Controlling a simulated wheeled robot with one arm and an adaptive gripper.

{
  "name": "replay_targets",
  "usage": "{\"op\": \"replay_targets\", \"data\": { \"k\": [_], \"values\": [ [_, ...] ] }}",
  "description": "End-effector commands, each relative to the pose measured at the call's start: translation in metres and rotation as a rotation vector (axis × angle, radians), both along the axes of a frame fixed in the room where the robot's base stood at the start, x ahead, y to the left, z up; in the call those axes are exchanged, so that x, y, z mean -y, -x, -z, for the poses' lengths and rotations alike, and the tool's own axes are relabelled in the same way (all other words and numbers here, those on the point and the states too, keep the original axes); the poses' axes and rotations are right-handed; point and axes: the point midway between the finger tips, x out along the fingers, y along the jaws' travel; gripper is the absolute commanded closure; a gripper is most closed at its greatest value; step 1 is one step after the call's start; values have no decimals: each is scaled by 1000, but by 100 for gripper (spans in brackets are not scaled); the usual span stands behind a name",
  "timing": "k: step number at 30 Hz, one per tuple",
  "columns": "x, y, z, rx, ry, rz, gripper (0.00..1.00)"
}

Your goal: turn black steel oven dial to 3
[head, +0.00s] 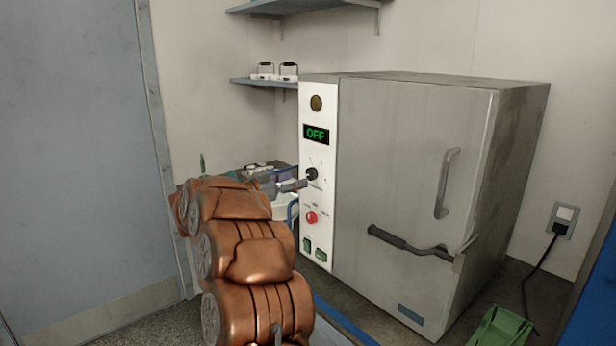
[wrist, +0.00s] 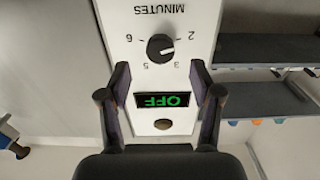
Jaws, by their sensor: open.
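The black dial (head: 311,174) is on the white control panel (head: 319,235) of the steel oven (head: 408,150). In the wrist view the panel appears upside down, and the dial (wrist: 160,47) shows a pale pointer mark toward picture right. The printed numbers 2, 3, 5 and 6 and the word MINUTES surround it. The green display (head: 316,134) reads OFF. My gripper (wrist: 160,73) is open and empty. Its fingertips are spread to either side, apart from the dial and framing the display in the wrist view. In the head view my gripper (head: 292,186) is just left of the dial.
A dark lever handle (head: 410,245) and a vertical grey handle (head: 446,183) project from the oven door. Wall shelves (head: 265,83) hang at the left. A green tray (head: 502,330) lies at lower right.

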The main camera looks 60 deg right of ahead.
Motion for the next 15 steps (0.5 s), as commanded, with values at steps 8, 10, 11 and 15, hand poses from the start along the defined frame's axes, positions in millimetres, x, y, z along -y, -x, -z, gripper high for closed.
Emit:
{"op": "replay_targets", "data": {
  "k": [8,10,11,15],
  "values": [
    [38,11,-3,1,2,1,36],
    [44,13,-3,3,2,0,36],
    [47,13,-2,3,2,0,36],
    [54,15,-2,3,2,0,36]
  ]
}}
